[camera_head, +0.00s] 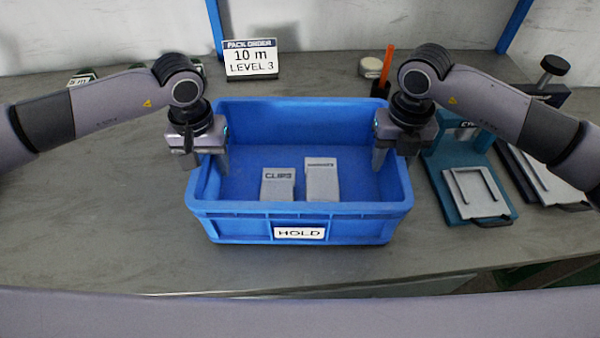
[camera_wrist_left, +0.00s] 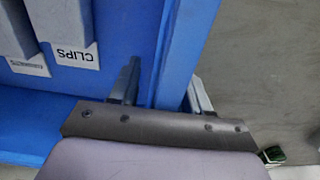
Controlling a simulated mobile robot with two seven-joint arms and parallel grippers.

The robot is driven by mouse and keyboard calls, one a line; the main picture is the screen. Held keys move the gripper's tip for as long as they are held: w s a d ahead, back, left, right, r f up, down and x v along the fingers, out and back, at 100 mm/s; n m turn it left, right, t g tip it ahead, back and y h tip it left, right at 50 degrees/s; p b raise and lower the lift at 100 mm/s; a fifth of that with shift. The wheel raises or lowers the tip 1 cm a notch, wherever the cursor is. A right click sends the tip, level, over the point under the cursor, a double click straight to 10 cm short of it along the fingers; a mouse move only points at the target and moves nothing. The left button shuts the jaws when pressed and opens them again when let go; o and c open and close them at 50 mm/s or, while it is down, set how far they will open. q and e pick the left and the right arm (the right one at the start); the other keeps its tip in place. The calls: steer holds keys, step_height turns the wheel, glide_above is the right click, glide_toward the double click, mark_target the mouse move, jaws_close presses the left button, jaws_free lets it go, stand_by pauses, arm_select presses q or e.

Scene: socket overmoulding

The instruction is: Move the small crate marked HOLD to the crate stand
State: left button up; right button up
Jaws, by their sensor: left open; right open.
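The blue crate (camera_head: 355,230) with a white HOLD label stands on the grey table in the head view. It holds a grey box marked CLIPS (camera_head: 278,185) and a second grey box (camera_head: 322,180). My left gripper (camera_head: 205,160) is open at the crate's left wall, one finger inside and one outside. In the left wrist view, the crate's wall (camera_wrist_left: 180,45) runs between the open fingers of the left gripper (camera_wrist_left: 165,88). My right gripper (camera_head: 391,160) is open at the right wall, one finger inside; its outer finger is partly hidden. I cannot make out a crate stand.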

arm_select(q)
jaws_close()
arm_select(e)
jaws_close()
arm_select(q)
steer(key=shift+r, duration=0.2)
arm_select(e)
steer(key=shift+r, duration=0.2)
